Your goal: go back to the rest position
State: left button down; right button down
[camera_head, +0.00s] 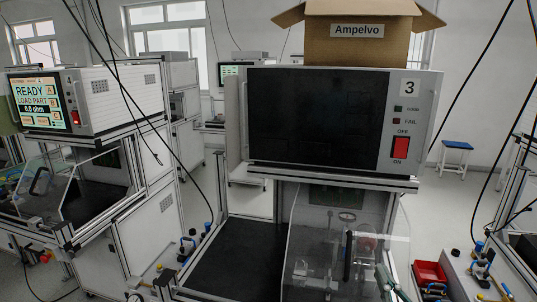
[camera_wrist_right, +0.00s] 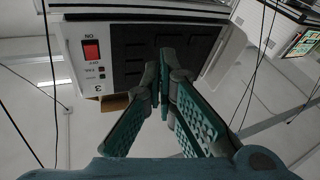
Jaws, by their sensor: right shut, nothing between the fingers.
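My right gripper (camera_head: 384,274) shows at the lower right of the head view, in front of the clear guard of test station 3 (camera_head: 432,110). In the right wrist view its teal fingers (camera_wrist_right: 163,84) are shut together with nothing between them. That view shows the station's box upside down beyond the fingertips, with its dark screen (camera_wrist_right: 150,45) and red switch (camera_wrist_right: 91,49). The gripper appears apart from the box. My left gripper is in neither view.
An open cardboard box (camera_head: 352,45) marked Ampelvo sits on the station. The station's screen (camera_head: 318,115) is dark. Another station at left has a lit screen (camera_head: 40,100) reading READY LOAD PART. A red bin (camera_head: 430,275) stands at lower right. A blue stool (camera_head: 457,146) is behind. Black cables hang around.

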jog(key=s+a+f+g+h, duration=0.1)
jog(key=s+a+f+g, duration=0.1)
jog(key=s+f+g, duration=0.55)
jog(key=s+a+f+g, duration=0.2)
jog(key=s+f, duration=0.2)
jog(key=f, duration=0.6)
jog(key=s+d+f+m+g+h, duration=0.2)
jog(key=s+f+g, duration=0.25)
jog(key=s, duration=0.45)
jog(key=s+d+f+m+g+h, duration=0.1)
jog(key=s+d+f+g, duration=0.15)
jog(key=s+f, duration=0.4)
notch_tip(320, 180, down, 10)
jog(key=s+g, duration=0.1)
jog(key=s, duration=0.1)
jog(key=s+d+f+g, duration=0.1)
jog(key=s+f, duration=0.6)
jog(key=f, duration=0.3)
jog(key=s+d+f+g+b, duration=0.1)
jog(key=s+f, duration=0.7)
jog(key=f, duration=0.1)
jog(key=shift+s+f+m, duration=0.15)
jog(key=shift+f+m, duration=0.15)
jog(key=shift+f, duration=0.1)
